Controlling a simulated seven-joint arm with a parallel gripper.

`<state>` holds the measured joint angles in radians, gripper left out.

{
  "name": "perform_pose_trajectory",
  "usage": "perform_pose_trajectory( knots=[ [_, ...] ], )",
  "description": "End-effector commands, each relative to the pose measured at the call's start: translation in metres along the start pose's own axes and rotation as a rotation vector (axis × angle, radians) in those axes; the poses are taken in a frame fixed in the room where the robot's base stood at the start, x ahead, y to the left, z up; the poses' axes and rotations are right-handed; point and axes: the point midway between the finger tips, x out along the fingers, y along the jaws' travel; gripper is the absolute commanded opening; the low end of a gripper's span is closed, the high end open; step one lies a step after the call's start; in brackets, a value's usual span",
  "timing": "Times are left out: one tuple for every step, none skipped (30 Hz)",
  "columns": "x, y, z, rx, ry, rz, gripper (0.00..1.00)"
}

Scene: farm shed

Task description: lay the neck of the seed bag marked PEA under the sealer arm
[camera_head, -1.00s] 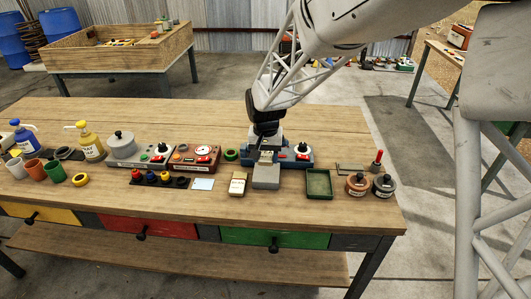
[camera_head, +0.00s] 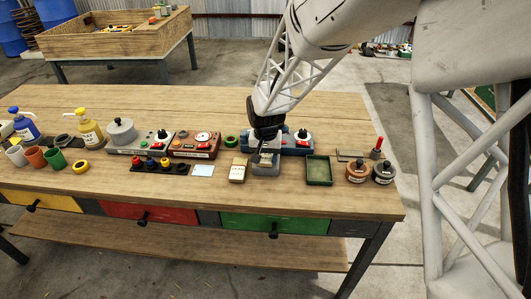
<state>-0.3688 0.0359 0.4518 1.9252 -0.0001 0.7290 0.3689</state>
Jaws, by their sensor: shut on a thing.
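In the head view a small tan bag (camera_head: 238,170) with a pale label sits on the bench's front part. Its lettering is too small to read. Just right of it is the blue sealer (camera_head: 297,143) with a red button and a white dial. Its grey front block (camera_head: 266,168) lies beside the bag. My gripper (camera_head: 258,157) is over this block, right of the bag and apart from it. It appears shut on the sealer arm, though the wrist and fingers hide most of that arm. The bag's neck is not under anything that I can see.
The bench's back strip is clear.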

Motion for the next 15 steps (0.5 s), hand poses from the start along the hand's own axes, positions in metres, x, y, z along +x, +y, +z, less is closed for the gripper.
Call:
perform_pose_trajectory(
  knots=[
    [0.004, 0.000, 0.000, 0.000, 0.000, 0.000, 0.29],
    [0.003, 0.000, -0.003, 0.000, 0.001, 0.000, 0.29],
    [0.003, 0.000, -0.005, 0.000, 0.001, 0.000, 0.29],
    [0.003, 0.000, -0.007, 0.000, 0.001, 0.000, 0.29],
    [0.003, 0.000, -0.009, 0.000, 0.001, 0.000, 0.29],
    [0.003, 0.000, -0.011, 0.000, 0.000, 0.000, 0.29],
    [0.003, 0.000, -0.013, 0.000, 0.000, 0.000, 0.29],
    [0.004, 0.000, -0.015, 0.000, 0.000, 0.000, 0.29],
    [0.004, 0.000, -0.018, 0.000, 0.000, 0.000, 0.29],
    [0.004, 0.000, -0.020, 0.000, 0.000, 0.000, 0.29],
    [0.004, 0.000, -0.022, 0.001, 0.000, 0.000, 0.29],
    [0.004, 0.000, -0.024, 0.001, 0.000, 0.000, 0.29],
    [0.004, 0.000, -0.026, 0.001, 0.000, 0.000, 0.29],
    [0.004, 0.000, -0.028, 0.001, 0.000, 0.000, 0.29],
    [0.004, 0.000, -0.029, 0.001, 0.000, 0.000, 0.29]
  ],
)
